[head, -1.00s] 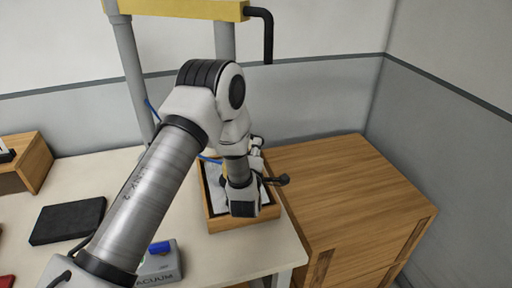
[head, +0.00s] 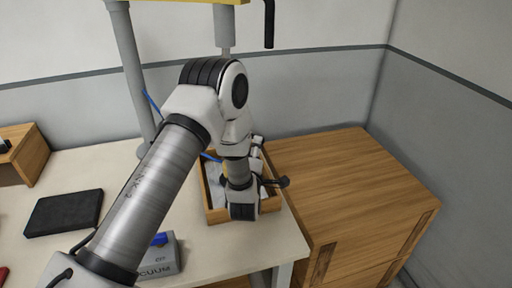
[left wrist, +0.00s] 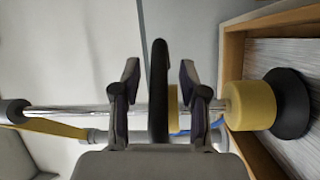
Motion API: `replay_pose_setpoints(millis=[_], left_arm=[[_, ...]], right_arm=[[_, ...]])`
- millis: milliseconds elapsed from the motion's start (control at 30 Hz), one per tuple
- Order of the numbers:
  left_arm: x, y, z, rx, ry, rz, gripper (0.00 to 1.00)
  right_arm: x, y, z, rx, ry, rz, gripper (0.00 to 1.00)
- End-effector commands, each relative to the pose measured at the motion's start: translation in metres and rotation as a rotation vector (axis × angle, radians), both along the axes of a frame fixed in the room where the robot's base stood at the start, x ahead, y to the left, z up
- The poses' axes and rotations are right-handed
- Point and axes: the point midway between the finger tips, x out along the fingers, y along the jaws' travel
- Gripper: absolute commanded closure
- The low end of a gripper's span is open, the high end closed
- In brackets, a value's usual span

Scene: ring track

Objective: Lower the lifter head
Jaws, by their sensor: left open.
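The lifter head shows in the left wrist view as a yellow cylinder (left wrist: 250,105) with a black suction cup (left wrist: 289,104) on a chrome rod (left wrist: 75,116). The cup is at the wooden tray (left wrist: 237,65); I cannot tell whether it touches the bottom. A black handle bar (left wrist: 158,110) stands between the fingers of my left gripper (left wrist: 159,76), which is open with a gap on both sides. In the head view my left arm hides most of the lifter head. The lifter's grey cylinder (head: 224,27) hangs from the yellow beam (head: 180,2).
The wooden tray (head: 217,216) sits on the pale table (head: 225,249). A wooden cabinet (head: 345,185) stands to the right. A grey vacuum box (head: 160,262) and a black pad (head: 64,212) lie on the table. A grey post (head: 131,75) and a black hook-like rod (head: 268,25) are nearby.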

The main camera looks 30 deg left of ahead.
Motion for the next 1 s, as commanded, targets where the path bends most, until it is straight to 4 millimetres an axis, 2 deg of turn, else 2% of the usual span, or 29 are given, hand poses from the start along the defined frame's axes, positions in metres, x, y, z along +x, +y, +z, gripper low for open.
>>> replay_pose_setpoints(millis=[300,433,567,1000], left_arm=[[-0.069,-0.035,-0.006,0.003,0.007,-0.004,0.57],[-0.089,-0.044,-0.008,0.001,0.005,-0.002,0.57],[-0.097,-0.047,-0.008,0.001,0.003,-0.001,0.57],[-0.097,-0.047,-0.007,0.0,0.001,0.0,0.57]], right_arm=[[0.0,0.0,0.0,0.0,0.0,0.0,0.57],[0.0,0.0,0.0,0.0,0.0,0.0,0.57],[0.0,0.0,0.0,0.0,0.0,0.0,0.57],[0.0,0.0,0.0,0.0,0.0,0.0,0.57]])
